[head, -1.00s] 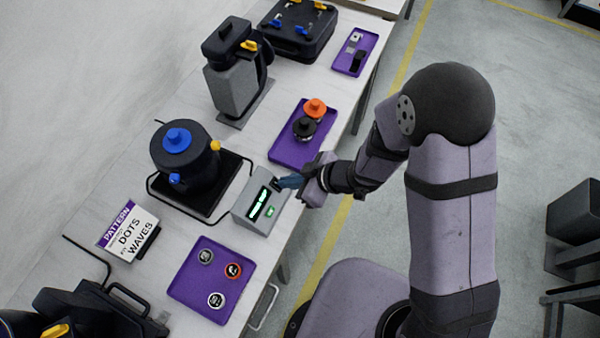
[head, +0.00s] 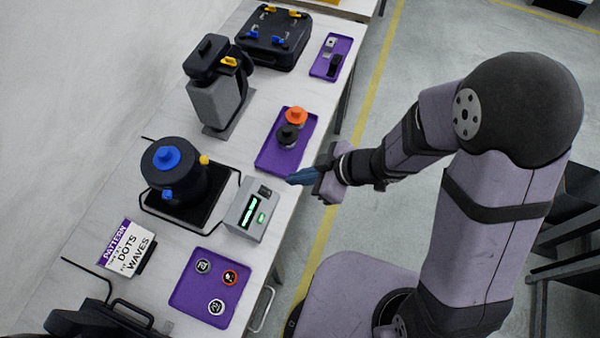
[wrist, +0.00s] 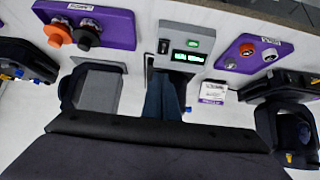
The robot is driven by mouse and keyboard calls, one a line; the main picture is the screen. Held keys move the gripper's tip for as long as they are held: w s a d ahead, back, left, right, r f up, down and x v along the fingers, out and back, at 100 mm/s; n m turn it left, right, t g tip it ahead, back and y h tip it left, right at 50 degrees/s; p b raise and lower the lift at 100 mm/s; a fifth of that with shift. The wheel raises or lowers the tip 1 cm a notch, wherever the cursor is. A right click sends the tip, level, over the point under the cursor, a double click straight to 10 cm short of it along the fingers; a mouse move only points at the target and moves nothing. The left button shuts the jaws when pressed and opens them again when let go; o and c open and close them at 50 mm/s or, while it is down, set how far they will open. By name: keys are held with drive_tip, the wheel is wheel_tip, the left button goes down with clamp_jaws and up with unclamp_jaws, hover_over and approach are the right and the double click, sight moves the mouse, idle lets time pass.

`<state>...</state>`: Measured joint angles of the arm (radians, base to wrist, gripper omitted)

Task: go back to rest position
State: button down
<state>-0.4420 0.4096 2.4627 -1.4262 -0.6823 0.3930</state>
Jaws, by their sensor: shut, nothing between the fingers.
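My gripper (head: 291,179) is shut and empty, with blue fingers pointing left over the table's right edge. It stands to the right of the grey control box (head: 250,212), apart from it as far as I can tell. The box has lit green displays and a dark switch on top. In the wrist view the blue fingers (wrist: 166,92) reach up from the bottom toward the box (wrist: 182,50). My arm bends back to the right, over the floor beside the table.
A purple tray (head: 267,163) holds an orange-topped and a black-topped can. Another purple tray (head: 185,298) holds several round discs. A black pot with a blue knob (head: 167,158), a grey machine (head: 213,104) and a pattern sign (head: 127,248) stand on the table.

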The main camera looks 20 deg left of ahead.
drive_tip(key=shift+d+r, duration=0.2)
drive_tip(key=shift+r, duration=0.15)
idle(0.3)
